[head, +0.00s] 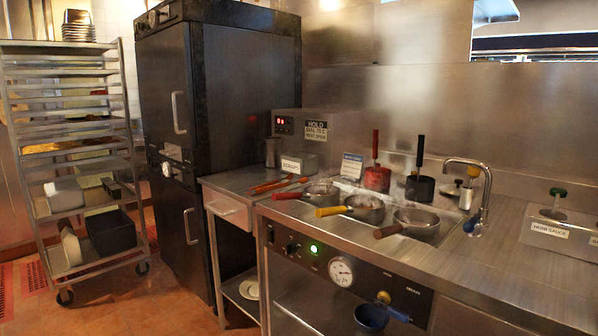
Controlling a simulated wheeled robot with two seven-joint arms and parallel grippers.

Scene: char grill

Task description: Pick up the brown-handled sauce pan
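Neither of my grippers is in view.
A tap (484,190) rises right of the pans. Red (376,178) and black (420,188) upright-handled holders stand behind them. A labelled steel container (560,232) is at the right. A dark cabinet (220,100) and a wheeled rack (75,150) stand left. Floor shows between rack and counter.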

